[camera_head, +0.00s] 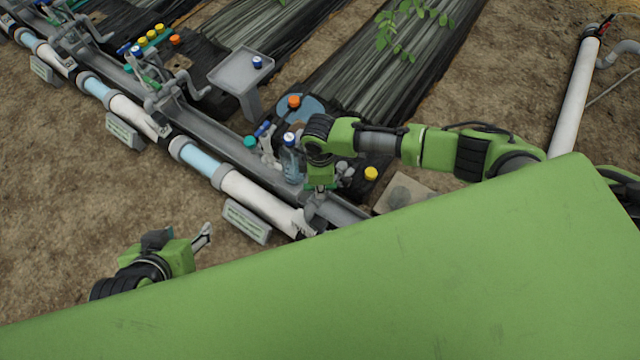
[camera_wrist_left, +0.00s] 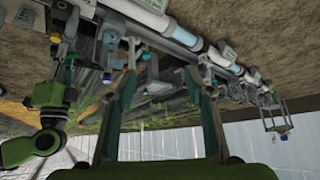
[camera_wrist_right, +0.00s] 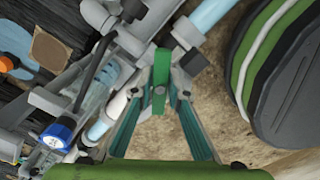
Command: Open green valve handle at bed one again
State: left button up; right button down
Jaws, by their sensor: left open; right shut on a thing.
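The green valve handle (camera_wrist_right: 160,72) stands between the fingertips of my right gripper (camera_wrist_right: 160,98) in the right wrist view. That gripper is shut on it, beside the grey and white pipework. In the head view my right gripper (camera_head: 313,212) reaches down at the near end of the pipe line; the handle is not distinguishable there. My left gripper (camera_head: 204,236) is open and empty over bare soil, to the left of the pipe. Its two spread fingers also show in the left wrist view (camera_wrist_left: 167,70), with nothing between them.
A clear bottle (camera_head: 291,165) with a blue cap stands close to my right gripper. The white pipe (camera_head: 255,193) runs diagonally, with a label plate (camera_head: 247,222) beside it. A grey tray stand (camera_head: 236,68) is farther back.

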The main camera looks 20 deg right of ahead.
jog(key=n, duration=0.3)
jog(key=shift+n, duration=0.8)
jog(key=n, duration=0.2)
jog(key=shift+n, duration=0.3)
jog(key=n, duration=0.3)
pick_arm(q)
jog(key=shift+s+a+f+g, duration=0.15)
jog(key=shift+s+f+g, duration=0.05)
jog(key=shift+s, duration=0.25)
jog(key=shift+s+a+f+g, duration=0.15)
jog(key=shift+s+f+g, duration=0.05)
jog(key=shift+s, duration=0.25)
pick_arm(e)
jog(key=shift+n, duration=0.9)
jog(key=c, duration=1.9)
grip_release()
